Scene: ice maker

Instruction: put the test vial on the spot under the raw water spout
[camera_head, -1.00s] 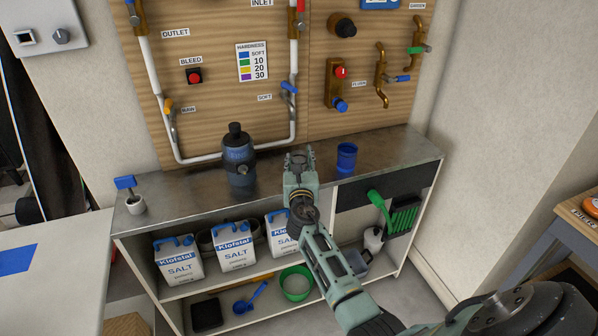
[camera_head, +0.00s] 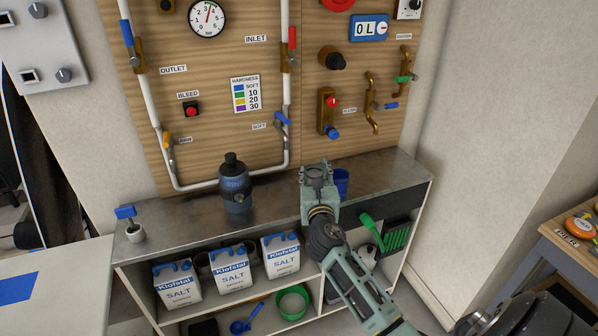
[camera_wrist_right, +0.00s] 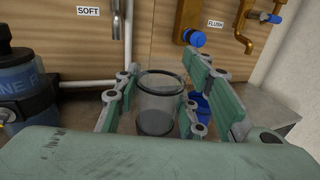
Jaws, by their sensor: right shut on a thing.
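My right gripper (camera_head: 317,170) is over the metal counter, in front of the wooden panel. In the right wrist view its fingers (camera_wrist_right: 160,93) are closed around a clear, upright test vial (camera_wrist_right: 158,112). The vial looks empty and is hard to make out in the head view. The raw water spout (camera_head: 168,148), with an orange handle and a RAW label (camera_head: 185,140), is on the left of the panel, well left of my gripper. The spot under it cannot be made out. My left gripper is not in view.
A dark blue bottle (camera_head: 235,184) stands on the counter (camera_head: 190,215) between the raw spout and my gripper. A blue cup (camera_head: 342,181) stands just right of my gripper, partly hidden. Salt boxes (camera_head: 230,268) fill the shelf below.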

